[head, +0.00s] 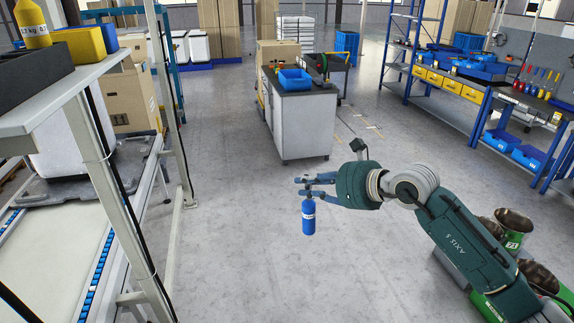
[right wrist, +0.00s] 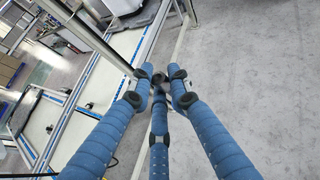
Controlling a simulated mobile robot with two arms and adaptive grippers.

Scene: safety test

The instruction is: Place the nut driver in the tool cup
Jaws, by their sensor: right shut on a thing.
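My right gripper (head: 312,187) is shut on the neck end of a blue bottle (head: 308,217) with a pale label. The bottle hangs upright below the fingers, over open floor. In the right wrist view, the blue fingers of this gripper (right wrist: 160,82) come together at their tips; little of the held thing can be made out there. Several tools with coloured handles (head: 538,80) stand on the bench at the far right, too small to tell whether one is a nut driver. I cannot make out a tool cup. My left gripper is not in view.
A grey cabinet (head: 305,130) with a blue bin (head: 295,80) on top stands ahead. A metal-framed shelf (head: 75,82) at left carries a yellow bottle (head: 32,22). A workbench (head: 498,97) with blue bins is at right. The middle floor is clear.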

